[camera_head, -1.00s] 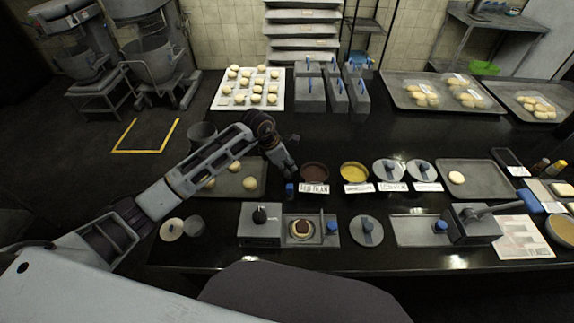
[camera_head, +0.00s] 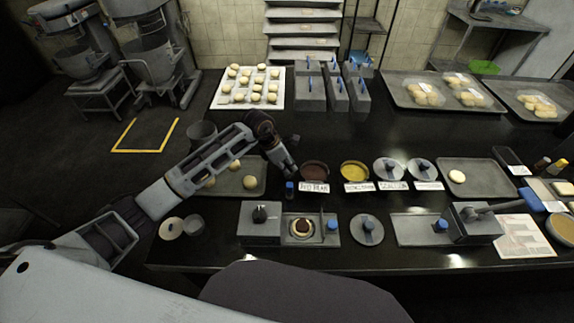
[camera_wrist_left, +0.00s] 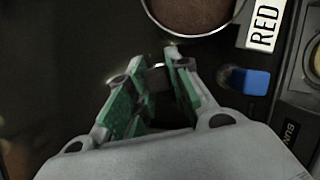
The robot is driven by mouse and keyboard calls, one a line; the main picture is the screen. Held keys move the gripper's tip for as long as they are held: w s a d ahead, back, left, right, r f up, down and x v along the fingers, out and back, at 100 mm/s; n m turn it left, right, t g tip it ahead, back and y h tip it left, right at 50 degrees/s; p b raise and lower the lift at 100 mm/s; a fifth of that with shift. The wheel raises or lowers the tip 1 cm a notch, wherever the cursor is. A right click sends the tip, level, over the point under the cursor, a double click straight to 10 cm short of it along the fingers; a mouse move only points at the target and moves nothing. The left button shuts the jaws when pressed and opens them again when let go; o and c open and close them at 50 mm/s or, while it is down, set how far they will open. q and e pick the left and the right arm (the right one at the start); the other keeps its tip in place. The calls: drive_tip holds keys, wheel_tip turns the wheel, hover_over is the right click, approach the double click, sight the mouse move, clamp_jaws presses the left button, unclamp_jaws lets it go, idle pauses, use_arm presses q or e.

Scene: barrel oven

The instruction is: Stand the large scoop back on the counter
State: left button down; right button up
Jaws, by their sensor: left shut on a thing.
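My left gripper (camera_head: 290,171) is over the counter (camera_head: 345,285), just left of the bowl of dark red filling (camera_head: 314,171). In the left wrist view its green-padded fingers (camera_wrist_left: 160,88) are shut on a small dark grey piece (camera_wrist_left: 158,77), which I take to be the large scoop's handle. The rest of the scoop is hidden, and I cannot tell whether it touches the counter. A small blue-topped item (camera_head: 290,187) stands close by the gripper. It also shows in the left wrist view (camera_wrist_left: 250,81), apart from the fingers. My right gripper is not in view.
A bowl of yellow filling (camera_head: 354,172) and lidded pots (camera_head: 389,170) stand to the right. A tray with dough balls (camera_head: 226,190) lies to the left. A grey box with a black knob (camera_head: 259,224) and a press tray (camera_head: 302,240) stand in front.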

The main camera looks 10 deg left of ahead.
use_arm(q)
drive_tip(key=c, duration=1.2)
unclamp_jaws()
drive_tip(key=shift+c, duration=0.2)
drive_tip(key=shift+r, duration=0.1)
drive_tip(key=v, duration=1.1)
drive_tip(key=shift+r, duration=0.4)
drive_tip(key=shift+s+a, duration=0.1)
wheel_tip(320, 180, up, 9)
drive_tip(key=p, duration=0.9)
drive_tip(key=shift+r+p, duration=0.5)
drive_tip(key=shift+p, duration=0.05)
